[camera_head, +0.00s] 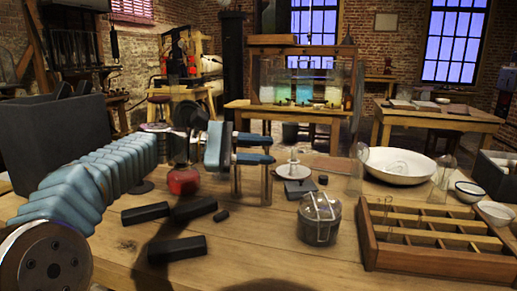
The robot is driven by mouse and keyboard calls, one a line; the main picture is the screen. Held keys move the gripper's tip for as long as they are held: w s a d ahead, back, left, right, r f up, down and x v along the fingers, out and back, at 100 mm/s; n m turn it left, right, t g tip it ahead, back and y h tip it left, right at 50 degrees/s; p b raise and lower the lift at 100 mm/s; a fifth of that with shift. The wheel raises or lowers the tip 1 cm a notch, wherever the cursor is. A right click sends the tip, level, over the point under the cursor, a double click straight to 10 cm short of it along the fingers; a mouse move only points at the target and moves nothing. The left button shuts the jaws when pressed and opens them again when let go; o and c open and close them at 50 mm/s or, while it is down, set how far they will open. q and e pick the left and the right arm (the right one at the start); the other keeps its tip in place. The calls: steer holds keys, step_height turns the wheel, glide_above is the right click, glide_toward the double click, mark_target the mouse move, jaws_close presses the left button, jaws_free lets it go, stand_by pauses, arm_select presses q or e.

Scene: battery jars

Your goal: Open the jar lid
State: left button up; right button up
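A squat glass jar (320,228) with a grey lid and a wire clasp stands upright on the wooden table, right of the middle. The lid (321,205) appears to sit on top of the jar; fine details of the clasp are too small to tell. My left gripper (252,180) is behind and to the left of the jar, apart from it. Its two fingers are spread with nothing visible between them. My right gripper is not in view.
A wooden compartment tray (438,262) stands right of the jar. Behind are a white basin (399,166), a clear glass (357,170) and a small stand (293,175). Black blocks (177,249) lie left of the jar. A red flask (183,181) stands by my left arm.

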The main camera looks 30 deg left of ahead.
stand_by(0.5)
arm_select(q)
steer(key=v, duration=1.3)
steer(key=shift+s+a, duration=0.25)
steer(key=shift+a, duration=0.05)
